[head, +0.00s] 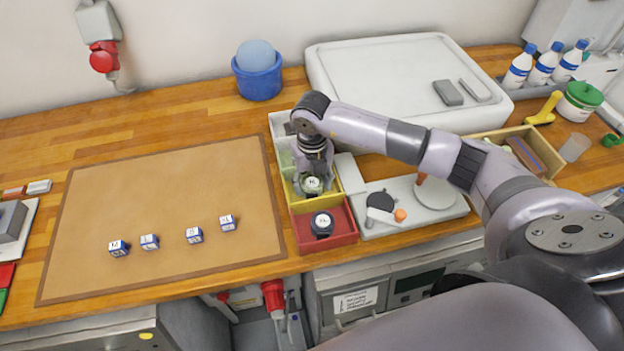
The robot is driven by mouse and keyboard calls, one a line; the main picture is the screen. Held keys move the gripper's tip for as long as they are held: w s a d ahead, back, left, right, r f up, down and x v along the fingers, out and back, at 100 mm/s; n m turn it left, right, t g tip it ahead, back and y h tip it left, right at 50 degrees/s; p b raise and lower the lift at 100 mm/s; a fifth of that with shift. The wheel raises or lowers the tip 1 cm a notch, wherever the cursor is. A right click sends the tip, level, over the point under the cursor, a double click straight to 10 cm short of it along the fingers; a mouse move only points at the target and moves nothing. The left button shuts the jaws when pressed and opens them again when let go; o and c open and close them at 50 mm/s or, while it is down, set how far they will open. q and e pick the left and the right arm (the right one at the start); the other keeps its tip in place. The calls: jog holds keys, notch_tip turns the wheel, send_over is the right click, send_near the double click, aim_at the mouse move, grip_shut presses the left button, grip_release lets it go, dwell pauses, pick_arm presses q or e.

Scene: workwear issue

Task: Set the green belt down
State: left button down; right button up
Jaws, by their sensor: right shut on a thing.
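The green belt (312,186), a small roll with a pale lettered top, is in my right gripper (312,178). The gripper points down and is shut on it. They are over or inside the yellow compartment (297,203) of a divided tray; I cannot tell whether the belt touches its floor. The gripper hides part of the belt and of the compartment. A dark blue rolled belt (322,223) with a pale top lies in the red compartment (343,238) in front. My left gripper is not in view.
A brown mat (170,205) with several lettered blue-and-white cubes (150,242) lies left of the tray. A grey board (415,222) with small items stands to the right.

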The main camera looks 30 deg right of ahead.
aim_at(312, 182)
jog(key=shift+f, duration=0.2)
jog(key=shift+f+b, duration=0.2)
jog(key=shift+b, duration=0.1)
jog(key=o, duration=1.3)
jog(key=shift+o, duration=0.2)
jog(key=shift+r, duration=0.1)
jog(key=shift+r+p, duration=0.2)
jog(key=shift+p, duration=0.1)
jog(key=shift+w+r, duration=0.1)
jog(key=shift+r, duration=0.15)
notch_tip(312, 182, up, 11)
jog(key=b, duration=0.3)
jog(key=shift+r, duration=0.2)
